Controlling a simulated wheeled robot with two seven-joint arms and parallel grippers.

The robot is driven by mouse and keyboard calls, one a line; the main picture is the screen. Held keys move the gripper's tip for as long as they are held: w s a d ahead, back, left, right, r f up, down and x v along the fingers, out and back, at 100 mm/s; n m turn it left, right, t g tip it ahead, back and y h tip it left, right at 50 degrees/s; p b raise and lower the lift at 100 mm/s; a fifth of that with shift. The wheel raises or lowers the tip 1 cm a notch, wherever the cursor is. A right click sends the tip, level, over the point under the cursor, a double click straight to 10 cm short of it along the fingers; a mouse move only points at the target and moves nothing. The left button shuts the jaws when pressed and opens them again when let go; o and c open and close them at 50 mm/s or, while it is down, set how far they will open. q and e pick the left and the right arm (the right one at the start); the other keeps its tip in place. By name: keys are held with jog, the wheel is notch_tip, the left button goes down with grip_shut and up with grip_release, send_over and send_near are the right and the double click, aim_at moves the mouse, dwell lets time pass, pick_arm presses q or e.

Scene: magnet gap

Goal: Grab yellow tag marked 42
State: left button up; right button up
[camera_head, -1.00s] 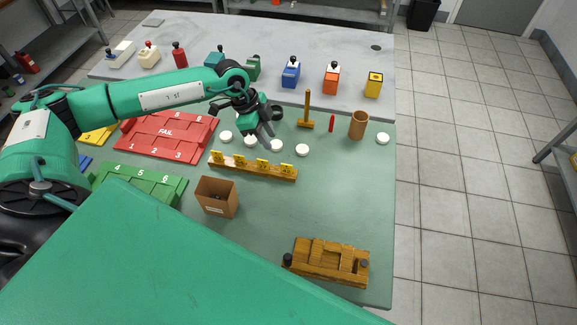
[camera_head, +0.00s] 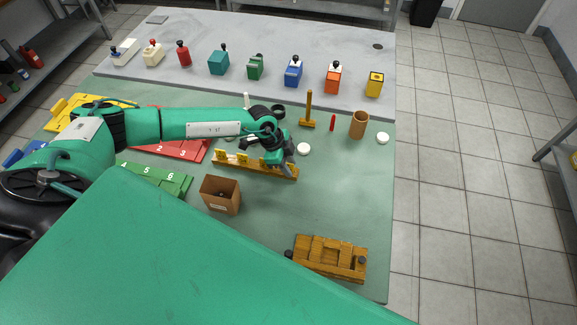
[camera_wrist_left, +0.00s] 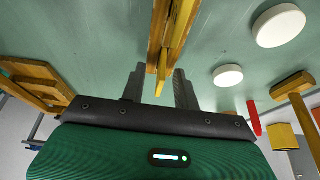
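A wooden rack (camera_head: 235,168) holding a row of yellow tags stands on the green table. Tags show at its left end (camera_head: 219,155) and beside it (camera_head: 243,158); their numbers are too small to read. My left gripper (camera_head: 284,168) is over the rack's right end and hides part of it, including the tag there. In the left wrist view the two fingers are apart, with a yellow tag (camera_wrist_left: 162,76) seen edge-on between them and gaps on both sides. I cannot read its number. My right gripper is not in view.
A brown box (camera_head: 220,195) stands in front of the rack. White discs (camera_head: 303,149), a wooden T-shaped stand (camera_head: 308,112), a red stick (camera_head: 333,122) and a brown cup (camera_head: 358,125) are behind and right. A wooden fixture (camera_head: 330,258) lies at the front right. Table between is clear.

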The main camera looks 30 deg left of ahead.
pick_arm(q)
grip_shut()
dwell(0.3)
